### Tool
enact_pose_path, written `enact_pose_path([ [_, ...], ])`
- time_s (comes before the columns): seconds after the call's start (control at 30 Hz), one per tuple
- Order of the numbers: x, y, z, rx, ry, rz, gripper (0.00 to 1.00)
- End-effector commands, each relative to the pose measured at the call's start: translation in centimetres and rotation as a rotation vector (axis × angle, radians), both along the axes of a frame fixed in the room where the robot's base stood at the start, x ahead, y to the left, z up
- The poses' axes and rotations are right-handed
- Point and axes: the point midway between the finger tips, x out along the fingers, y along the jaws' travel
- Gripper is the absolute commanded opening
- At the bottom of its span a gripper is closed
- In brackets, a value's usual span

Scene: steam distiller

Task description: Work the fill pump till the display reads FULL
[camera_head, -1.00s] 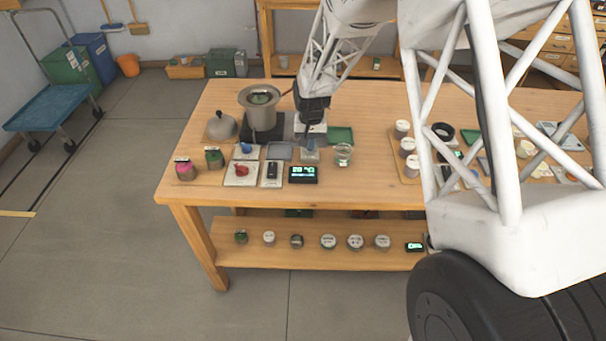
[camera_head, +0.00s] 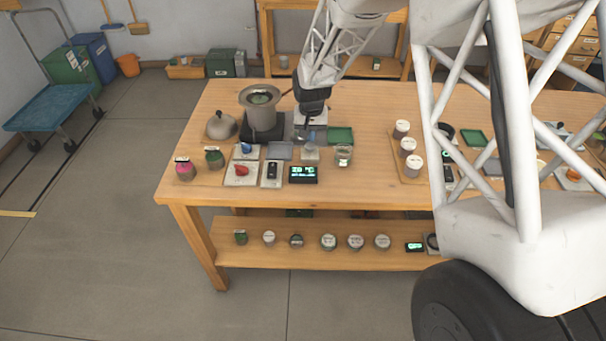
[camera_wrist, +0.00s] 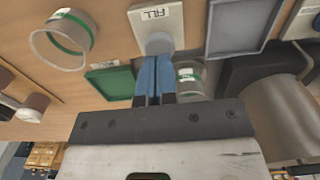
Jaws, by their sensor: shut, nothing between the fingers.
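The fill pump (camera_head: 310,154) is a pale plate with a round grey knob, right of the middle of the front group on the bench. In the wrist view its plate is marked FILL (camera_wrist: 155,14) and the knob (camera_wrist: 160,43) stands at the plate's end. My gripper (camera_head: 309,133) is shut and empty, its blue fingers (camera_wrist: 155,62) pointing at the knob. The tips look close to the knob; I cannot tell whether they touch. The black display (camera_head: 303,174) shows green text like 20 °C with a smaller line below, too small to read.
A metal pot (camera_head: 262,112) on a dark base stands left of my gripper. A glass jar (camera_head: 344,156) stands right of the pump, with a green tray (camera_head: 340,135) behind. A red control (camera_head: 241,171) and a black switch (camera_head: 271,171) lie in front left.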

Motion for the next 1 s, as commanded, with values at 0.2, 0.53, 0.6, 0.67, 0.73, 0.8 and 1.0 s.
enact_pose_path([
  [0.2,0.0,0.0,1.2,0.0,0.0,0.0,0.0],
  [0.53,0.0,0.0,2.4,0.0,0.001,0.0,0.0],
  [0.6,0.0,0.0,2.4,0.0,0.001,0.0,0.0],
  [0.67,0.0,0.0,2.4,0.0,0.001,0.0,0.0],
  [0.73,0.0,0.0,2.4,0.0,0.001,0.0,0.0],
  [0.8,0.0,0.0,2.4,0.0,0.001,0.0,0.0],
  [1.0,0.0,0.0,2.4,0.0,0.001,0.0,0.0],
])
